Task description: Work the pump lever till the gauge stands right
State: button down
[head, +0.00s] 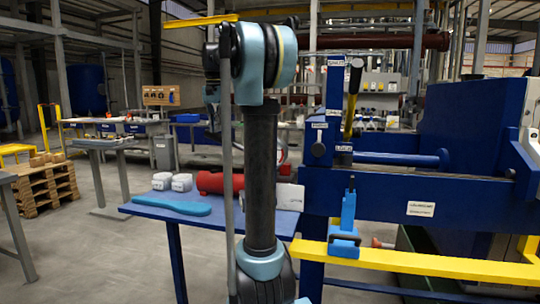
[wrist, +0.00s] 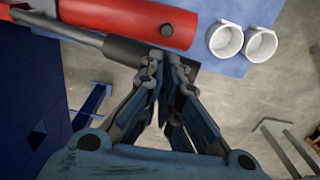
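The red pump cylinder (head: 212,183) lies on the blue side table, partly behind my arm. It also shows along the top of the wrist view (wrist: 130,18). A grey lever rod (wrist: 65,28) with a dark grip (wrist: 125,48) runs beside the red cylinder in the wrist view. My gripper (wrist: 168,62) has its fingertips drawn close together at the dark grip, overlapping it in the picture. I see nothing held between them, and contact with the grip is unclear. My gripper is hidden in the head view. I cannot make out a readable gauge face.
Two white cups (wrist: 225,40) stand on the blue table (head: 140,211), near a flat light-blue piece (head: 172,204). The blue press frame (head: 400,195) and a yellow rail (head: 430,263) fill the right. A pallet (head: 45,185) stands far left, with open floor between.

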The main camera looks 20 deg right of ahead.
notch_tip(320, 180, down, 8)
jog(key=f, duration=0.1)
notch_tip(320, 180, up, 11)
jog(key=shift+s+d+f, duration=0.15)
dwell(0.6)
dwell(1.9)
notch_tip(320, 180, down, 10)
jog(key=a, duration=0.1)
jog(key=r, duration=0.6)
jog(key=d+r, duration=0.1)
jog(key=r, duration=0.3)
dwell(0.4)
